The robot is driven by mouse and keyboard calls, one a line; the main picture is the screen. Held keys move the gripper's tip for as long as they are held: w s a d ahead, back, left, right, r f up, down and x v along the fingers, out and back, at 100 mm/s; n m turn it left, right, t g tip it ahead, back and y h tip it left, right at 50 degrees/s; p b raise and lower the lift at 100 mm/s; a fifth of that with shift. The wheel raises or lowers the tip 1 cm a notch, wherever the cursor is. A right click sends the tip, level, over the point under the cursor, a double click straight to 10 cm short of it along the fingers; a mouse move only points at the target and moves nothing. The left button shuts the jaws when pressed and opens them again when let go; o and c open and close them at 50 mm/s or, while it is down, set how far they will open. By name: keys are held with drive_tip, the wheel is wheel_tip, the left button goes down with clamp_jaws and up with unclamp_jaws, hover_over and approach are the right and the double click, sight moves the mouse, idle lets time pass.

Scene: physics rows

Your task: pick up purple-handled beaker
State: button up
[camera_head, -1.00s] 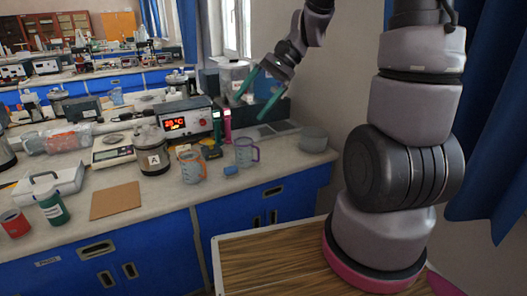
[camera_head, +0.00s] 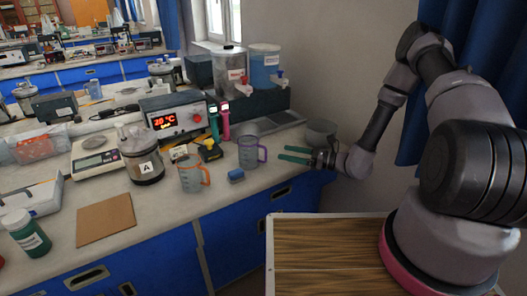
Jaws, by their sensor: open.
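The purple-handled beaker (camera_head: 248,153) stands upright on the bench near its front edge, a clear grey cup with its purple handle on the right side. My gripper (camera_head: 282,153) is just to the right of the beaker at about the height of its handle. Its teal fingers are spread open and point left toward the beaker, with nothing between them. They look apart from the handle, though the exact distance is hard to tell. An orange-handled beaker (camera_head: 190,173) stands to the left.
A blue block (camera_head: 236,175) lies in front of the beaker. A yellow-and-black tool (camera_head: 209,150) and pink device (camera_head: 224,120) are to its left and behind. A grey bowl (camera_head: 321,131) stands behind my gripper. A wooden-topped surface (camera_head: 325,250) is in front.

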sight(263, 148)
drive_tip(key=shift+m+t, duration=0.5)
drive_tip(key=shift+m, duration=0.1)
drive_tip(key=a, duration=0.1)
drive_tip(key=w+a+f, duration=0.1)
drive_tip(key=w+a, duration=0.1)
drive_tip(key=a, duration=0.1)
drive_tip(key=shift+w+f, duration=0.15)
drive_tip(key=shift+w, duration=0.1)
drive_tip(key=x, duration=0.5)
drive_tip(key=shift+w+a, duration=0.25)
drive_tip(key=shift+a, duration=0.05)
drive_tip(key=shift+c, duration=0.3)
clamp_jaws()
